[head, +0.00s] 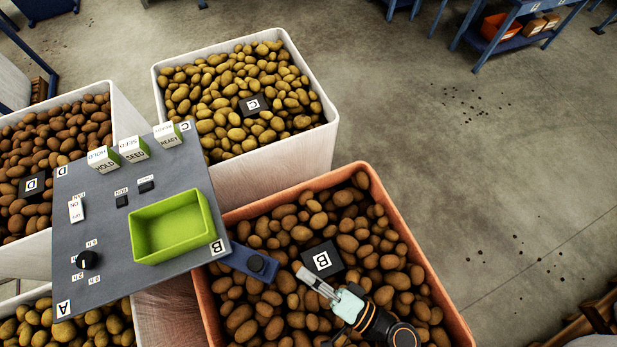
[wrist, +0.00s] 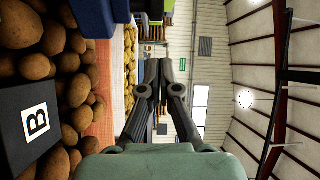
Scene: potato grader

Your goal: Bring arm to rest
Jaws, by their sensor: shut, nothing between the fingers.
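My gripper (head: 318,283) is shut and empty. In the head view it hangs over the orange-rimmed crate (head: 208,308) of brown potatoes marked B, just below the black B marker (head: 322,260) as pictured. In the wrist view the fingers (wrist: 160,75) meet at their tips with nothing between them. The B marker (wrist: 30,122) shows at the left there, among potatoes. My arm comes in from the lower right of the head view. Whether the gripper touches anything below it I cannot tell, but the wrist view shows the fingers clear.
A grey panel (head: 110,215) stands left of my gripper, with a green tray (head: 208,205), a knob (head: 88,260), switches and HOLD, SEED and READY blocks. A blue bracket (head: 240,262) juts from its corner B. White crate C (head: 290,160) stands behind. Open floor (head: 480,150) lies right.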

